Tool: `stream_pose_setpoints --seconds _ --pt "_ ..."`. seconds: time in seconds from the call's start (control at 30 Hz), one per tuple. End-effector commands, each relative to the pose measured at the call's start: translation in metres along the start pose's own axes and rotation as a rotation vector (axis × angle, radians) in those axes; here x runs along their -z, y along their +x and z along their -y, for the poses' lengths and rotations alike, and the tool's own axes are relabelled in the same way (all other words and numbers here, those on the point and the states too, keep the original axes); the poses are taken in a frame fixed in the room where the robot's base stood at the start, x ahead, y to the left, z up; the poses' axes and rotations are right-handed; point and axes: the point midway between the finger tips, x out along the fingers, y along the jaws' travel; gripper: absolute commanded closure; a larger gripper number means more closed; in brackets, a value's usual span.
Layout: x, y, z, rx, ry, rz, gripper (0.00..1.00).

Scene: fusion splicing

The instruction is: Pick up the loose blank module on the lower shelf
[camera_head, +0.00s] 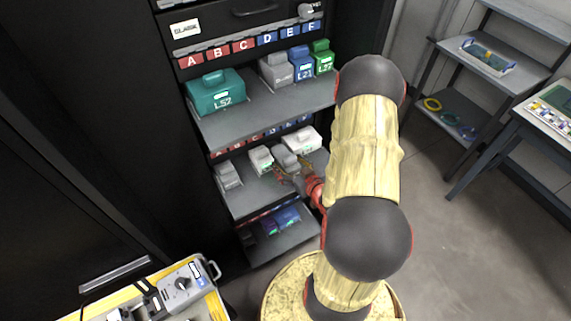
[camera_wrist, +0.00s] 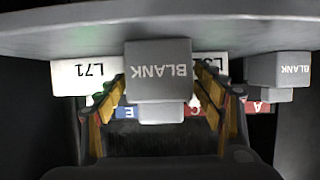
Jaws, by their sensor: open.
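A grey blank module (camera_wrist: 158,72) fills the middle of the wrist view, its BLANK label upside down. My gripper (camera_wrist: 162,100) is open, with one yellow-padded finger on each side of this module; I cannot tell whether either finger touches it. In the head view the same module (camera_head: 285,158) sits on the middle shelf (camera_head: 250,201), between two white modules, with my gripper (camera_head: 296,180) at its front. A second grey blank module (camera_wrist: 280,70) stands apart at the right of the wrist view; it also shows in the head view (camera_head: 228,176) at that shelf's left end.
A white L71 module (camera_wrist: 85,75) and another white module (camera_head: 261,160) flank the grey one closely. The upper shelf (camera_head: 240,122) holds a teal L52 module (camera_head: 215,91) and several others. Dark blue modules (camera_head: 287,217) lie on the bottom shelf. A yellow-edged cart (camera_head: 205,305) stands at lower left.

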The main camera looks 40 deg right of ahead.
Motion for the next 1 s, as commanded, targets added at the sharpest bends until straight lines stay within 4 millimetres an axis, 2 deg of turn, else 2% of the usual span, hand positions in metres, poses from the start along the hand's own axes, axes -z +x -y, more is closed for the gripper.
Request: stream_pose_setpoints --seconds 0.2,1.0 --pt "0.0005 0.0004 -0.0002 0.0 0.0 0.0 0.32" --pt "0.0003 0.0002 -0.0001 0.0 0.0 0.0 0.77"
